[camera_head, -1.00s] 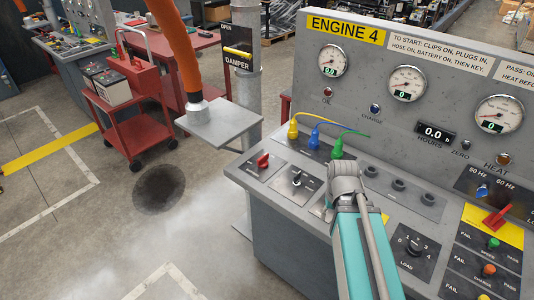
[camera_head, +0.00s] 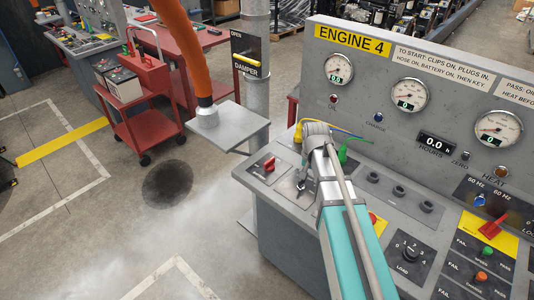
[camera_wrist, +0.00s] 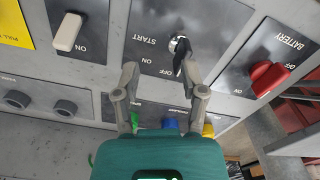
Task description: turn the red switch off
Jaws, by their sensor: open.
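A red switch knob (camera_head: 269,164) sits on the BATTERY plate at the left end of the sloping console. In the wrist view the red switch (camera_wrist: 270,78) is at the right, with OFF and ON marked beside it; I cannot tell its setting. My gripper (camera_head: 302,186) is over the neighbouring START plate, partly hidden by my arm in the head view. In the wrist view my gripper (camera_wrist: 163,85) has its fingers apart with nothing between them. Its right fingertip is near a black key (camera_wrist: 181,55) in the START switch, left of the red switch; contact is unclear.
Yellow, blue and green plugs stand behind the switches; the green plug (camera_head: 342,154) is close to my arm. A white rocker (camera_wrist: 68,32) is left of the START plate. A red lever (camera_head: 493,228) is on the right panel. A grey shelf (camera_head: 228,127) stands beyond the console's left end.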

